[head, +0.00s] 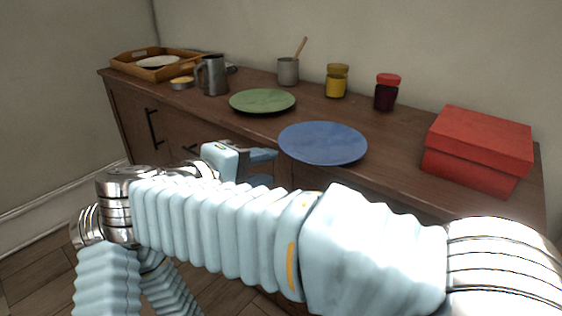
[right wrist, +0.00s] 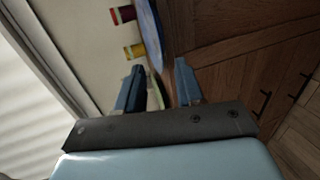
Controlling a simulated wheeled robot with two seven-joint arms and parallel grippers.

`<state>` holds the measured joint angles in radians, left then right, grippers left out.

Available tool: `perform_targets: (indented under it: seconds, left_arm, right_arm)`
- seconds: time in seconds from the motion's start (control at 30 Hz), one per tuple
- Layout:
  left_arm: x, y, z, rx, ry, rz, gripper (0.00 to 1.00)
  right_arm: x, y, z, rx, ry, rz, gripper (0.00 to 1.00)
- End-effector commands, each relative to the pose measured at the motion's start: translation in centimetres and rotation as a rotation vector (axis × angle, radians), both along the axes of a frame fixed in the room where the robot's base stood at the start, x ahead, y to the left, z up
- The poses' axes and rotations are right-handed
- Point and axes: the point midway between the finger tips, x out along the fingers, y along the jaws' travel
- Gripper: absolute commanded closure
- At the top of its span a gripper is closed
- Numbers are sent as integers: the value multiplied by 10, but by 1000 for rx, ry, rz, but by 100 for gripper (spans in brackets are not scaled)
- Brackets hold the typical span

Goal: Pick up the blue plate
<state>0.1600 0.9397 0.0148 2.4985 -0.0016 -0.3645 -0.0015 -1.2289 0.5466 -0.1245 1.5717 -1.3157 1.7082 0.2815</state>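The blue plate (head: 323,143) lies flat on the wooden sideboard, near its front edge. In the right wrist view its face (right wrist: 149,32) shows at a steep slant, ahead of the fingers. My right gripper (head: 270,155) is at the plate's left front rim in the head view, pointing right. In the right wrist view my right gripper (right wrist: 160,68) has its fingers apart, with the plate's near rim in line with the gap between them. I cannot tell whether a finger touches the plate. My left gripper is out of view.
A green plate (head: 262,101) lies left of the blue one. Behind stand a yellow jar (head: 336,81), a dark red-lidded jar (head: 386,92) and a grey cup (head: 288,72). A red box (head: 478,148) is right, a metal mug (head: 213,76) and wooden tray (head: 120,62) left.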

Motion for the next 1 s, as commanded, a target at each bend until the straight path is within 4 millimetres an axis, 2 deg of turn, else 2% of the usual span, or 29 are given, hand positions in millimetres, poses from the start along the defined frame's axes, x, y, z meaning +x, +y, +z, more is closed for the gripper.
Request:
perform_targets:
  seconds: [0.13,0.33,1.0]
  left_arm:
    - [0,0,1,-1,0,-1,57]
    - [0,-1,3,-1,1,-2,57]
    - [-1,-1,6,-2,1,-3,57]
  right_arm:
    - [-23,18,9,0,0,2,63]
    - [-40,30,15,-1,1,0,63]
    - [-44,32,17,-5,3,2,61]
